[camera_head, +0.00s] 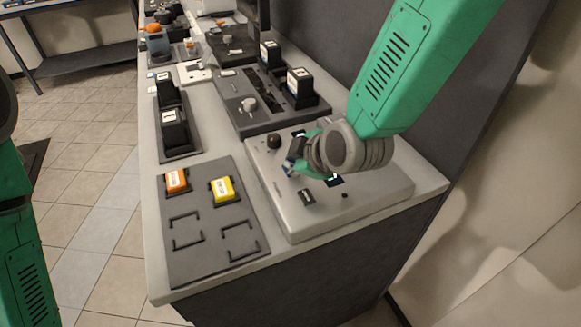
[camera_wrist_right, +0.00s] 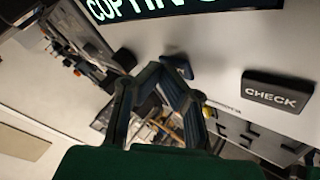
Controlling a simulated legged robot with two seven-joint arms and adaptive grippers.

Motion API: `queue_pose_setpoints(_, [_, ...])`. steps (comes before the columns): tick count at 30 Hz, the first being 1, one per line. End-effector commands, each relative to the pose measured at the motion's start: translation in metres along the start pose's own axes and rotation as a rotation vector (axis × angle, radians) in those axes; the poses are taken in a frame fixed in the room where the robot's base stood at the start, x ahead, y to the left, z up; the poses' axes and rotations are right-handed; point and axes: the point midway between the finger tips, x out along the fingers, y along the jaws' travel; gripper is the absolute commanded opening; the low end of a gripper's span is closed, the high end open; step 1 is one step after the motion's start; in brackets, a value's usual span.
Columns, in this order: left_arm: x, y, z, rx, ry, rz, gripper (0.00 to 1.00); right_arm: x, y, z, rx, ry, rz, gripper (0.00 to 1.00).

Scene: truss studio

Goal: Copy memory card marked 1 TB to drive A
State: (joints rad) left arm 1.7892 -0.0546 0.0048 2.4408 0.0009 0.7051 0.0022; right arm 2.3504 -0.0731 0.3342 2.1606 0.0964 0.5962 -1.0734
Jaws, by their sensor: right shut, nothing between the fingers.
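The grey device (camera_head: 375,205) stands at the near right of the bench. My right gripper (camera_head: 293,166) is shut and empty, low over it. In the right wrist view the shut fingers (camera_wrist_right: 180,82) are beside a small dark part (camera_wrist_right: 177,65) on the pale panel; contact cannot be told. A lit display (camera_wrist_right: 150,8) there shows letters like "COPYIN", cut off, and a black key (camera_wrist_right: 278,93) reads CHECK. An orange card (camera_head: 177,181) and a yellow card (camera_head: 222,189) lie on the dark grey mat (camera_head: 210,265); their labels are too small to read. My left gripper is out of view.
The mat also has two empty bracket outlines. Black labelled blocks stand in a dark tray (camera_head: 186,153) and on a dark unit (camera_head: 235,93) behind the device. A black knob (camera_head: 274,141) rises from the device's far left corner. Walls close off the right side.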

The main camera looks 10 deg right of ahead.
Motion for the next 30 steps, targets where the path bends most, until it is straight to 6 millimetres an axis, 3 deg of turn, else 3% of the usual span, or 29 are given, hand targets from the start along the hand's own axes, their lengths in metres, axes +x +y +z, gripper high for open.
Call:
queue_pose_setpoints(13, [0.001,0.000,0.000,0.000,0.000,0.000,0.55,0.001,-0.001,0.001,0.000,-0.001,-0.001,0.00])
queue_pose_setpoints(24, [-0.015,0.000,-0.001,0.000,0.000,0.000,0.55,-0.010,0.007,-0.009,-0.001,-0.001,0.000,0.00])
queue_pose_setpoints(30, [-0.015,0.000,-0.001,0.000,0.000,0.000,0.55,-0.009,0.006,-0.008,0.000,-0.001,0.000,0.00])
